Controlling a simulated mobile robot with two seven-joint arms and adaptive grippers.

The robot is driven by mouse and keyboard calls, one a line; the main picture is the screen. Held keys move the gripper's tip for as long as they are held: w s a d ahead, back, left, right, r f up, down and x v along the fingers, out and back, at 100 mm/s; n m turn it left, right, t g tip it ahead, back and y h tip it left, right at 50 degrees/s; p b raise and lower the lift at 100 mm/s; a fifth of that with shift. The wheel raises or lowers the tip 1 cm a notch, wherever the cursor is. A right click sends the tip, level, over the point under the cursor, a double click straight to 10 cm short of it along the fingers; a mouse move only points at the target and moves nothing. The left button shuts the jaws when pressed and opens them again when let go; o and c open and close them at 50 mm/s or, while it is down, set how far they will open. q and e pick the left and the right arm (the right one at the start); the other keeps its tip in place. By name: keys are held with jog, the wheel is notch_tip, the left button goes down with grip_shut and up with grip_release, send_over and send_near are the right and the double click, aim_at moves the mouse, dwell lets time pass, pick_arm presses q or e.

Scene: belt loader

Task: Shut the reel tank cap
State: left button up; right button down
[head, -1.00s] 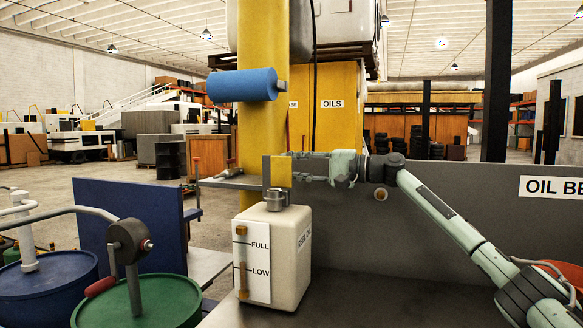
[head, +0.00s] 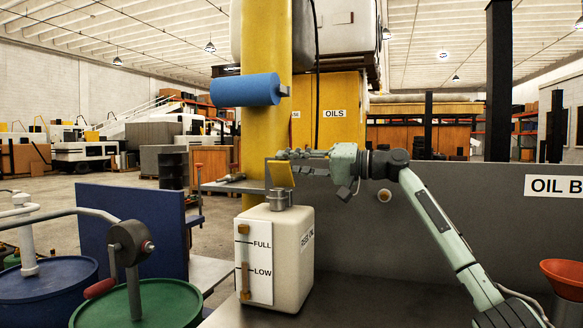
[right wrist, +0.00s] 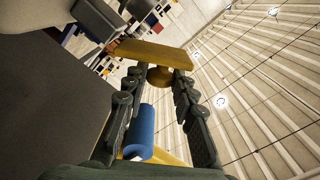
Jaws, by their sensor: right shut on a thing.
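The white reel oil tank (head: 292,245) stands on the bench, with a FULL/LOW level gauge on its front. Its metal filler neck (head: 278,197) rises from the top. My right gripper (head: 284,155) reaches in from the right at the cap's upper part. In the right wrist view its fingers (right wrist: 159,74) are shut on the round knob (right wrist: 160,77) of the yellow cap (right wrist: 150,51). My left gripper is not in view.
A blue roll (head: 245,90) sticks out from the yellow post (head: 262,130) above the tank. A small shelf (head: 232,186) lies left of the cap. Green (head: 170,305) and blue drums with pumps stand at left. An orange funnel (head: 563,278) is at right.

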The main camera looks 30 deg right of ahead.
dwell(0.3)
jog(key=c, duration=1.3)
grip_release()
jog(key=shift+o, duration=0.2)
jog(key=v, duration=1.2)
jog(key=shift+o, duration=0.2)
jog(key=shift+s+a, duration=0.1)
